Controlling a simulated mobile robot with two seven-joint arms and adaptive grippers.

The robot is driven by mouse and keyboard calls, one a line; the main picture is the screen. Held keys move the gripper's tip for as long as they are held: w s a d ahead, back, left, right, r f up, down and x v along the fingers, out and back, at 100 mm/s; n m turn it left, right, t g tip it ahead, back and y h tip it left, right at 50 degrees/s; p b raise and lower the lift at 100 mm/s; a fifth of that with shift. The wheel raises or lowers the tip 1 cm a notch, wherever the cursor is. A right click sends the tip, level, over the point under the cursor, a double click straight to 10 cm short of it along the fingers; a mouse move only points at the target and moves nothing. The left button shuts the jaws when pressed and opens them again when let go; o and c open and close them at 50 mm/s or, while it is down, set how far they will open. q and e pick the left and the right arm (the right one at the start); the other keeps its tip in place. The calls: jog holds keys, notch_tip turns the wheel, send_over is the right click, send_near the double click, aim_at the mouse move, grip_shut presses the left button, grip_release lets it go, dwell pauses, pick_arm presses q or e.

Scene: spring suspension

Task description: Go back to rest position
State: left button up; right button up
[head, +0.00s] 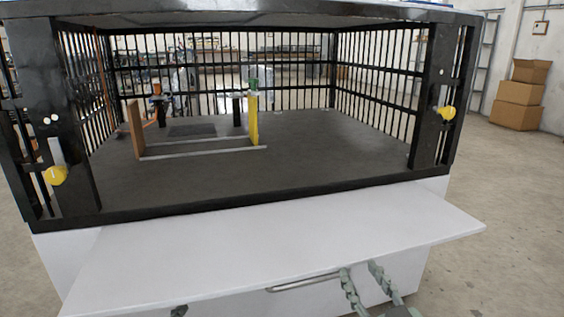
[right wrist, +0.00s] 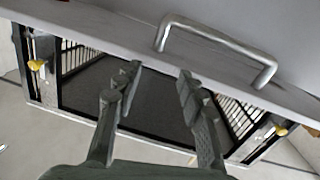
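My right gripper (head: 361,268) is at the lower edge of the head view, in front of the white ledge. Its two grey fingers are apart with nothing between them. In the right wrist view the right gripper (right wrist: 158,72) is also open and empty, close to the metal handle (right wrist: 218,46). A small dark tip (head: 179,311) at the bottom edge of the head view may be my left gripper; too little shows to tell its state. Inside the black cage stands a fixture with a brown upright plate (head: 136,128), a yellow post (head: 252,120) and grey rails (head: 200,153).
The white ledge (head: 270,245) juts out below the cage's open front. Yellow knobs (head: 54,175) (head: 446,113) sit on the two front posts. The cage's dark floor (head: 330,150) is mostly clear. Cardboard boxes (head: 517,105) are stacked at the far right.

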jog(key=s+d+f+m+g+h+p, duration=0.1)
jog(key=s+d+f+g+h+p, duration=0.15)
jog(key=s+d+f+g, duration=0.35)
jog(key=s+d+f+g+h+p, duration=0.1)
jog(key=s+f+g+p, duration=0.2)
jog(key=f, duration=0.5)
pick_arm(q)
jog(key=s+a+f+n+g+y+p, duration=0.1)
jog(key=s+a+f+n+g, duration=0.2)
jog(key=s+n+g, duration=0.3)
jog(key=s+a+f+n+g+y+p, duration=0.1)
jog(key=s+f+n+g, duration=0.4)
jog(key=s, duration=0.9)
jog(key=a+n+g+p, duration=0.1)
jog(key=a+n, duration=0.1)
jog(key=n, duration=0.1)
jog(key=shift+a, duration=0.2)
pick_arm(e)
jog(key=s+d+f+g, duration=0.2)
jog(key=s+f, duration=0.1)
jog(key=s, duration=0.3)
jog(key=s+d+f+m+g+h, duration=0.1)
jog(key=s+d+f+g, duration=0.2)
jog(key=s, duration=0.3)
jog(key=shift+s+f, duration=0.25)
jog(key=shift+s, duration=0.1)
